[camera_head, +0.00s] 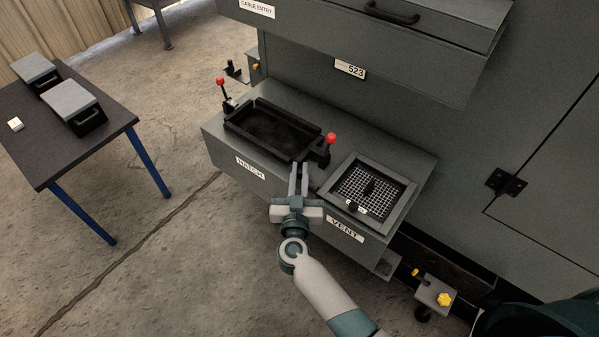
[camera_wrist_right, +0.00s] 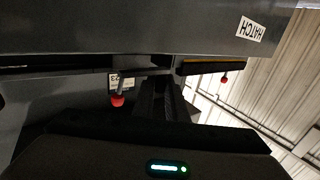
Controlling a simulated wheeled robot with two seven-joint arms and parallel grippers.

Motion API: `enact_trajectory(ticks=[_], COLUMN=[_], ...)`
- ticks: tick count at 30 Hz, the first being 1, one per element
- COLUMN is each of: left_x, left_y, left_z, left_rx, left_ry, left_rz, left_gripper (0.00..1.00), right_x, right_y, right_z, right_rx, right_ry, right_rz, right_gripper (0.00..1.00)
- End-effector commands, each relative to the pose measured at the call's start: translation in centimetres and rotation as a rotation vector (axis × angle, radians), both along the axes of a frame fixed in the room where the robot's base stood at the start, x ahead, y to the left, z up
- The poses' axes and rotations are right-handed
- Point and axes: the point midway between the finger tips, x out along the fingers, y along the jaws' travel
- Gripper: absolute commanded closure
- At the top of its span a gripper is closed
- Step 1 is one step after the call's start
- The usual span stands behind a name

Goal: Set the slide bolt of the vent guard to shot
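The vent guard (camera_head: 387,205) is a square wire-mesh panel in a grey frame, on the low ledge above the VENT label (camera_head: 345,230) in the head view. A small dark fitting with pale marks (camera_head: 355,207), which looks like the slide bolt, sits at its front edge; its position is too small to tell. A dark handle (camera_head: 369,188) stands at mid-mesh. My right gripper (camera_head: 298,168) is left of the guard, apart from it, by the front of the hatch tray. Its two fingers are parallel with a narrow empty gap. My left gripper is not in view.
The black hatch tray (camera_head: 270,131) has red-knobbed levers (camera_head: 330,139) at its ends; a red knob (camera_wrist_right: 117,100) also shows in the right wrist view. The cabinet overhang (camera_head: 380,70) rises behind. A side table (camera_head: 95,128) stands left. A yellow-knobbed fitting (camera_head: 444,299) is low right.

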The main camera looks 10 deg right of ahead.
Motion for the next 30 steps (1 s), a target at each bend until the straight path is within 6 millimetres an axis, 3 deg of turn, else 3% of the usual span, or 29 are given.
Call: enact_trajectory(ticks=[8, 18, 29, 30], left_x=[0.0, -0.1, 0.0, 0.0], left_y=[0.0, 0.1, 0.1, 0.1], left_z=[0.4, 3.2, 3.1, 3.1], left_rx=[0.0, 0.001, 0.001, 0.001], left_ry=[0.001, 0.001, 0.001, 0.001], left_rz=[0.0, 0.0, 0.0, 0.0], left_gripper=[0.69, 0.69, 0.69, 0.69], right_x=[-0.3, -3.5, -3.9, -3.9], right_y=[-0.2, -2.9, -3.3, -3.3], right_z=[0.1, 0.2, -0.1, -0.1], right_rx=[-0.001, -0.001, 0.0, 0.0], right_ry=[0.001, 0.003, 0.002, 0.002], right_rz=[0.0, 0.0, -0.002, -0.002], right_gripper=[1.0, 1.0, 1.0, 0.78])
